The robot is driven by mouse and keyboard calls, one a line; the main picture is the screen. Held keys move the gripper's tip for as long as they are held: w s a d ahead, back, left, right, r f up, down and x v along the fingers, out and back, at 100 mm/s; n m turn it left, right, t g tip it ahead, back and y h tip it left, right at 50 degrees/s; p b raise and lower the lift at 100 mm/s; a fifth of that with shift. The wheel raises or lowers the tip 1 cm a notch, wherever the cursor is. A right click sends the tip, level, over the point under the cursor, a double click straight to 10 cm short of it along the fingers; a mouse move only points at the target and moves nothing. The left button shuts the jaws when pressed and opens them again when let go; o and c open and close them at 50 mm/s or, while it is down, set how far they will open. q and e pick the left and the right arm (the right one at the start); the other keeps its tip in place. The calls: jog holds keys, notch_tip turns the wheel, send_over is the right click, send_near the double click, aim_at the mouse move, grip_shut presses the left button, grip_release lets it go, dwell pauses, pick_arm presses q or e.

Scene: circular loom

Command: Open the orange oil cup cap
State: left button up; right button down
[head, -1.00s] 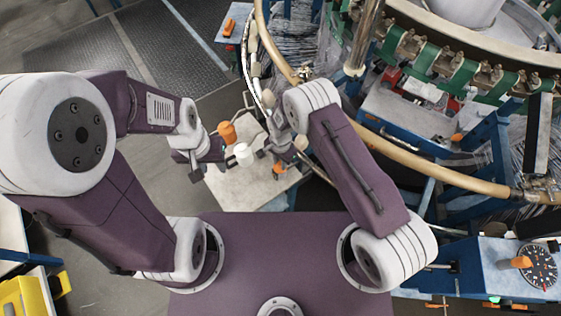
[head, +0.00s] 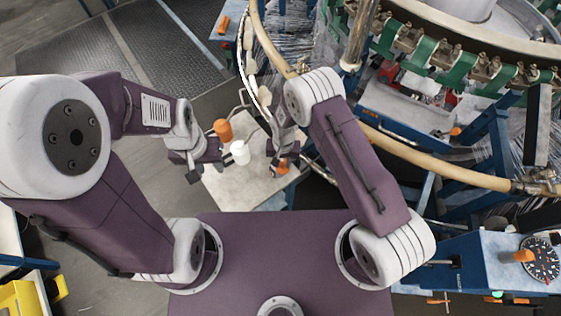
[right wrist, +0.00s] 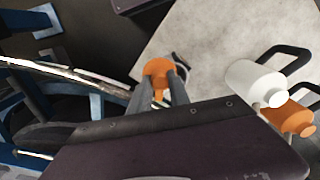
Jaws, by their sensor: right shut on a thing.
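A small orange piece (head: 282,167) sits on the right part of the pale tabletop in the head view. My right gripper (head: 284,156) is shut on it from above. In the right wrist view, both fingers of my right gripper (right wrist: 160,92) reach the orange piece (right wrist: 158,67), with a dark part behind it. Whether it is a cap or a whole cup I cannot tell. A larger orange cup (head: 223,130) and a white cup (head: 240,152) stand to the left.
The pale tabletop (head: 225,190) is mostly bare near its front. The loom's curved tan rail (head: 400,150) and blue frame (head: 490,150) stand close on the right. In the right wrist view the white cup (right wrist: 250,80) and larger orange cup (right wrist: 290,118) lie right of the fingers.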

jog(key=n, duration=0.2)
jog(key=d+n, duration=0.1)
jog(key=shift+d+n+b, duration=0.1)
jog(key=shift+n+b, duration=0.3)
jog(key=n, duration=0.1)
jog(key=d+n, duration=0.1)
jog(key=shift+n, duration=0.4)
jog(key=shift+w+d+r+n+b, duration=0.15)
jog(key=shift+d+n+b, duration=0.1)
jog(key=shift+n, duration=0.55)
jog(key=shift+w+d+f+n+b, duration=0.1)
jog(key=shift+d+n+b, duration=0.15)
jog(key=shift+n, duration=0.55)
jog(key=shift+w+d+r+n+b, duration=0.15)
jog(key=shift+d+n+b, duration=0.1)
jog(key=shift+n, duration=0.55)
jog(key=c, duration=1.5)
grip_release()
jog(key=o, duration=0.3)
jog(key=shift+s+d+f, duration=0.1)
notch_tip(320, 180, up, 9)
jog(key=shift+b, duration=0.45)
